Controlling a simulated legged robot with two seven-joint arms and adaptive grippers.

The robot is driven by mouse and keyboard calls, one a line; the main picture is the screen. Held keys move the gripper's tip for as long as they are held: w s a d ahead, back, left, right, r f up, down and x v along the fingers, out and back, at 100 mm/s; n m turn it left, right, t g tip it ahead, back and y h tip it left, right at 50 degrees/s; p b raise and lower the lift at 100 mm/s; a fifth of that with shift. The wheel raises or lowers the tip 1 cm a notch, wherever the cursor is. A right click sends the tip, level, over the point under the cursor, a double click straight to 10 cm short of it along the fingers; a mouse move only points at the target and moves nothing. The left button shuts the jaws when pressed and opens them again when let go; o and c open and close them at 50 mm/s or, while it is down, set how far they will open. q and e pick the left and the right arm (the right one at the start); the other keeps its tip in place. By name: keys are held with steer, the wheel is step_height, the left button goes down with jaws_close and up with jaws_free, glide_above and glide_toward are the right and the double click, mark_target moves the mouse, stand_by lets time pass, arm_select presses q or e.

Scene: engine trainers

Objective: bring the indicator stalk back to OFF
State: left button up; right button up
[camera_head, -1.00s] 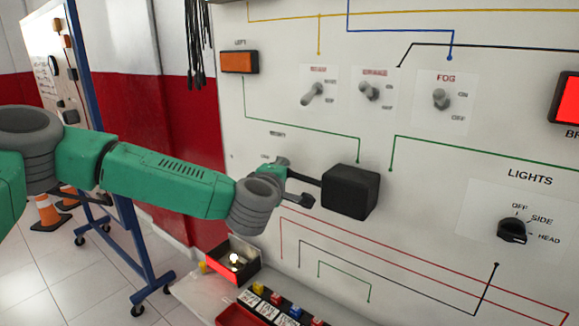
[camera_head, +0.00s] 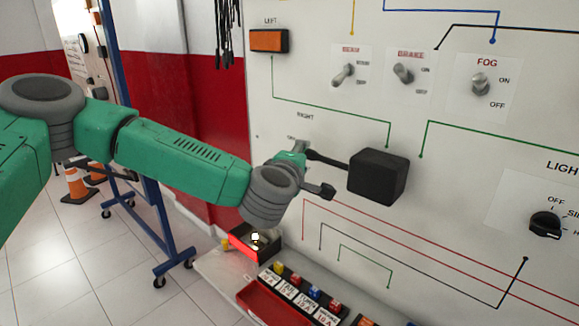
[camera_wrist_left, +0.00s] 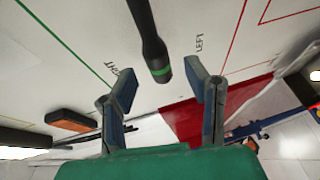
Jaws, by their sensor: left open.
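The indicator stalk (camera_head: 328,159) is a thin black lever reaching left from a black box (camera_head: 378,177) on the white panel. In the left wrist view the stalk (camera_wrist_left: 150,40) ends in a dark tip with a green band. My left gripper (camera_head: 313,169) is at the stalk's free end. In the left wrist view my left gripper (camera_wrist_left: 161,80) is open, with the stalk tip between its two fingers and a gap on each side. RIGHT and LEFT are printed on the panel on opposite sides of the tip. My right gripper is out of view.
Toggle switches, including FOG (camera_head: 481,84), sit above the box, and an orange lamp (camera_head: 269,40) is at upper left. A LIGHTS knob (camera_head: 545,225) is at right. Below stand a lit red-and-black box (camera_head: 254,247) and a red tray (camera_head: 275,301) near colored fuses.

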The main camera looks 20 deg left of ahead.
arm_select(q)
steer(key=s+a, duration=0.2)
steer(key=s, duration=0.6)
steer(key=s+d+f+m+g+h+b, duration=0.1)
steer(key=s+d+f+m+g+h, duration=0.2)
steer(key=s+f, duration=0.5)
steer(key=s+d+f+m+g+b, duration=0.1)
steer(key=s+d+f+m+g, duration=0.3)
steer(key=f, duration=0.7)
steer(key=s+f+m+g+h+b, duration=0.15)
steer(key=s+f+m, duration=0.35)
steer(key=f, duration=0.5)
steer(key=s+a+f+m+g+y, duration=0.1)
steer(key=s+a+f+m+g, duration=0.2)
steer(key=s+a+f, duration=0.3)
steer(key=s+a+f+m+g+y+b, duration=0.1)
steer(key=s+a+f, duration=0.5)
steer(key=s, duration=0.6)
steer(key=a+m+g+y, duration=0.1)
steer(key=m+g, duration=0.1)
steer(key=g, duration=0.1)
steer(key=shift+s+f+m, duration=0.2)
steer(key=shift+s+m, duration=0.1)
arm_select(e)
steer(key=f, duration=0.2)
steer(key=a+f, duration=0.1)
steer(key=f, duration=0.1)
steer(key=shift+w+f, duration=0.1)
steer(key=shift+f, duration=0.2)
